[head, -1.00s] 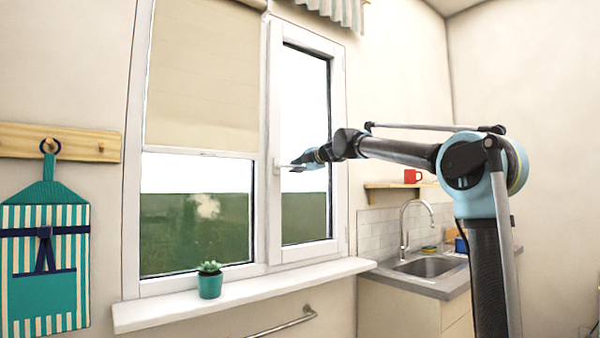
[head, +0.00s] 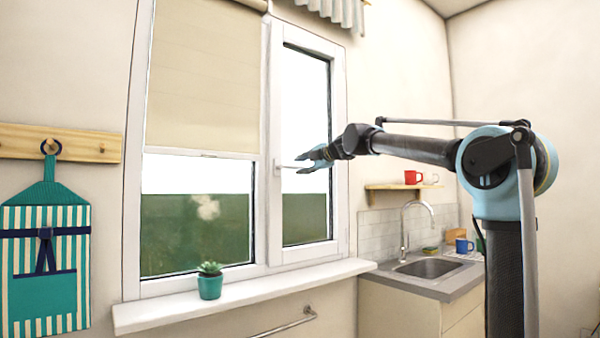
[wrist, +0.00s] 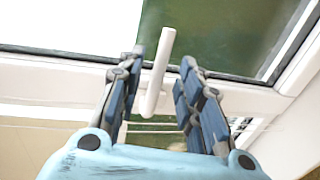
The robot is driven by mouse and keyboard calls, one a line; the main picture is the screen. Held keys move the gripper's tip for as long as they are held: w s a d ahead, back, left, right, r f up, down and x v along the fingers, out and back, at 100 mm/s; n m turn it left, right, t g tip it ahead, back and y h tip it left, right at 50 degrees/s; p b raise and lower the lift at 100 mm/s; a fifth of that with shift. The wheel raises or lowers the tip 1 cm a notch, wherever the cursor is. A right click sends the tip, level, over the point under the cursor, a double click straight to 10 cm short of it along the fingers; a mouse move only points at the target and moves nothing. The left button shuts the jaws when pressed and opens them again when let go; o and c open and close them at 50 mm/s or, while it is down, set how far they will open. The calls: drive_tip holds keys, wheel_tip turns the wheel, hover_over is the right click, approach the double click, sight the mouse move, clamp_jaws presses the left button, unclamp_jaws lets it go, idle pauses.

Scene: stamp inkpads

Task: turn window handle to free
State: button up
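The white window handle (head: 288,167) sits on the left side of the right-hand window sash (head: 339,180) and points sideways to the right, about level. The sash looks closed in its frame. In the wrist view the handle (wrist: 158,72) shows between the two dark fingers of my gripper (wrist: 160,60), with a gap on each side. The fingers look open and not touching it. The handle's base is partly hidden in the head view.
A potted plant (head: 210,281) stands on the white sill (head: 245,297) below the window. A beige blind (head: 205,80) covers the left pane's upper part.

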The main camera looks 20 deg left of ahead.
drive_tip(key=v, duration=0.7)
drive_tip(key=shift+d, duration=0.15)
drive_tip(key=s+d+f+m+g+h, duration=0.2)
drive_tip(key=s+d+f+m, duration=0.7)
drive_tip(key=f, duration=1.2)
drive_tip(key=s+d+f+m+g+h, duration=0.3)
drive_tip(key=s+d+f+m+h, duration=0.3)
drive_tip(key=s+d+f+m, duration=0.4)
drive_tip(key=s+d+f+m+g+h, duration=0.2)
drive_tip(key=s+d+f+m, duration=0.7)
drive_tip(key=s+d+f, duration=1)
drive_tip(key=d+f+h, duration=0.1)
drive_tip(key=d+f, duration=0.1)
drive_tip(key=f, duration=0.4)
drive_tip(key=d+f+h, duration=0.1)
drive_tip(key=d+f, duration=0.1)
drive_tip(key=f, duration=0.4)
drive_tip(key=shift+s+d+f+g, duration=0.15)
drive_tip(key=shift+d+f+g, duration=0.15)
drive_tip(key=shift+f, duration=0.1)
